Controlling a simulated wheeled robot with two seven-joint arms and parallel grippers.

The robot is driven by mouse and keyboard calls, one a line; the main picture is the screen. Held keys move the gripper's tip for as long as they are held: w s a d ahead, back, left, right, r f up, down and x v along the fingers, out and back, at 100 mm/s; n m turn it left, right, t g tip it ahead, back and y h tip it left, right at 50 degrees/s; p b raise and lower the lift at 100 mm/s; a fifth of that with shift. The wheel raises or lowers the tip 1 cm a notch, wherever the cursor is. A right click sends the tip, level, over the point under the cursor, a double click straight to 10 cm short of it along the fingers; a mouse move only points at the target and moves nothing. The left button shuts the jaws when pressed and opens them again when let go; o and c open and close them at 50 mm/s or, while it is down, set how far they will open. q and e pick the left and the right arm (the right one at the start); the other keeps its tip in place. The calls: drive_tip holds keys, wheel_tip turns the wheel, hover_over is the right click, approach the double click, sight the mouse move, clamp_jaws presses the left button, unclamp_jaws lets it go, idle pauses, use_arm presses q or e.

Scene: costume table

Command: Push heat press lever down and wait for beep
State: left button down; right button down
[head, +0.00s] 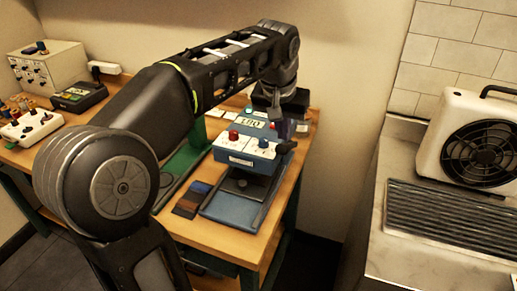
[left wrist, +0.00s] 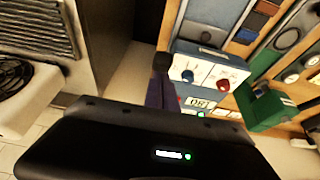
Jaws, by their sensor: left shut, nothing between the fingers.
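The blue heat press (head: 246,150) stands on the wooden table, with a red knob, a blue knob and a lit display reading about 180. A dark lever knob (head: 286,147) sticks out at its right side. The press also shows in the left wrist view (left wrist: 207,62), with the dark knob (left wrist: 162,62) at its left end. My left gripper (head: 277,112) is shut and empty, pointing down behind the press near its display and lever side. I cannot tell whether it touches the lever. The fingers are mostly hidden in the wrist view. My right gripper is not in view.
Dark swatches (head: 191,200) lie left of the press on the wooden table (head: 237,236). A green device (head: 186,162) stands beside it, partly behind my arm. Control boxes sit at far left. A fan unit (head: 478,140) stands on the right counter, across a gap.

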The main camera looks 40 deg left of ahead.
sight(280, 153)
use_arm(q)
drive_tip(key=shift+f+b, duration=0.55)
drive_tip(key=shift+f, duration=0.25)
drive_tip(key=shift+s+d+f+b, duration=0.1)
drive_tip(key=shift+s+f+b, duration=0.15)
drive_tip(key=shift+f+b, duration=0.4)
drive_tip(key=shift+s+d+f+b, duration=0.1)
drive_tip(key=shift+s+f+b, duration=0.1)
drive_tip(key=shift+f+b, duration=0.35)
drive_tip(key=shift+r, duration=0.1)
drive_tip(key=shift+s+d+f+b, duration=0.1)
drive_tip(key=shift+s+f+b, duration=0.05)
drive_tip(key=shift+f+b, duration=0.5)
drive_tip(key=shift+s+f+b, duration=0.15)
drive_tip(key=shift+f+b, duration=0.45)
drive_tip(key=shift+f, duration=0.05)
drive_tip(key=shift+s+f+b, duration=0.15)
drive_tip(key=shift+f+b, duration=0.9)
drive_tip(key=shift+f, duration=0.2)
